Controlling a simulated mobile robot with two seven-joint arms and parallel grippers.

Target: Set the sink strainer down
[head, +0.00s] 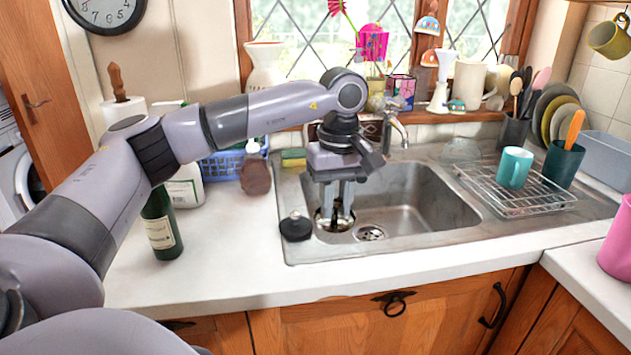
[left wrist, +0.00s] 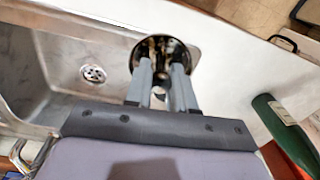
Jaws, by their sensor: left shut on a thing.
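The sink strainer (head: 321,219) is a small round metal piece with a shiny rim and dark middle. My left gripper (head: 335,226) points down and is shut on it, over the front left corner of the sink (head: 420,205). In the left wrist view the strainer (left wrist: 163,42) shows beyond the fingertips (left wrist: 163,64), next to the sink basin's edge. I cannot tell whether it touches the surface below. My right gripper is not in view.
The drain (head: 371,233) is just right. A green bottle (head: 160,225) stands on the left counter. A wire rack (head: 515,190) holds a teal mug (head: 514,167). The front counter is clear.

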